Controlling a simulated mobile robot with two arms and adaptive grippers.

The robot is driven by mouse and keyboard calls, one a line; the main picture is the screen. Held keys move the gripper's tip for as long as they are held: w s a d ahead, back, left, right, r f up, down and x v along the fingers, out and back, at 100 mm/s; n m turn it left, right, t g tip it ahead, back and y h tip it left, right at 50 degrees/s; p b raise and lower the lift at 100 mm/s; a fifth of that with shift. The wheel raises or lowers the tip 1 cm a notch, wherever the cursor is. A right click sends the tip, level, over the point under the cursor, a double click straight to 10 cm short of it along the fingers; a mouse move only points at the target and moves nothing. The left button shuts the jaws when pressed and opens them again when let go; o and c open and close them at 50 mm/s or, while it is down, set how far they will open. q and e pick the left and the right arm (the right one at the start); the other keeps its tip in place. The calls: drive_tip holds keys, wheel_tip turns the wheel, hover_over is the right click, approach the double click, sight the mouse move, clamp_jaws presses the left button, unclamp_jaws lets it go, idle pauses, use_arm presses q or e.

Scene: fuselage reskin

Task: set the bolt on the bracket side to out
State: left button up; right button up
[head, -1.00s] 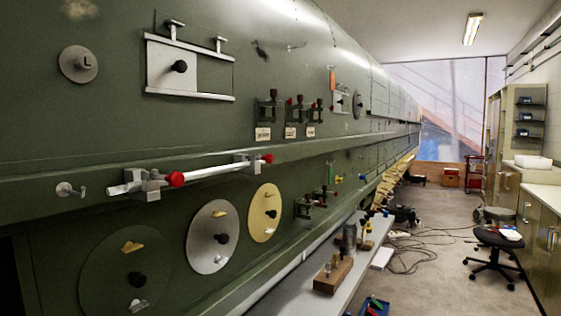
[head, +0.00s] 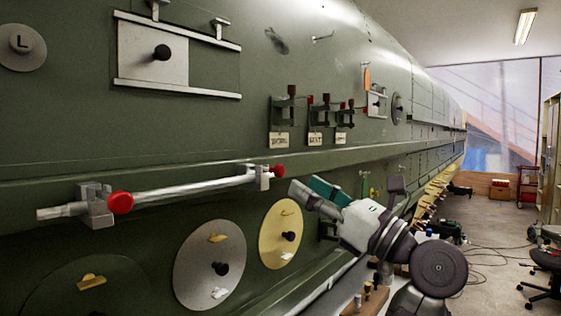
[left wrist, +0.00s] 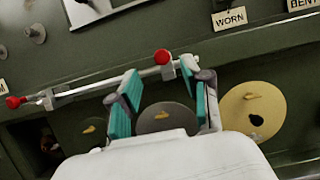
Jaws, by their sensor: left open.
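A pale bar (head: 190,184) runs along the green fuselage side between two grey brackets. The left bracket (head: 96,206) has a red knob (head: 120,202) sticking out. The right bracket (head: 262,177) has another red knob (head: 279,171). Which part the task calls the bolt, I cannot tell. My left gripper (head: 308,188), with teal pads, is open and empty, just right of the right knob in the head view. In the left wrist view the right red knob (left wrist: 162,57) appears between the open fingertips (left wrist: 160,66); contact is not visible. My right gripper is out of view.
A silver disc (head: 210,265) and a yellow disc (head: 281,233) sit on the panel below the bar. Several tagged latches (head: 290,115) stand above the ledge. The floor at right (head: 495,225) has cables and a stool (head: 546,270).

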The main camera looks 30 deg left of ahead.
sight(282, 171)
use_arm(q)
drive_tip(key=p+x, duration=0.2)
drive_tip(key=x, duration=0.4)
drive_tip(key=shift+w+a+r, duration=0.1)
drive_tip(key=shift+a+r, duration=0.05)
drive_tip(key=shift+a, duration=0.35)
drive_tip(key=shift+w+a+r, duration=0.1)
drive_tip(key=shift+a, duration=0.2)
drive_tip(key=c, duration=0.9)
clamp_jaws()
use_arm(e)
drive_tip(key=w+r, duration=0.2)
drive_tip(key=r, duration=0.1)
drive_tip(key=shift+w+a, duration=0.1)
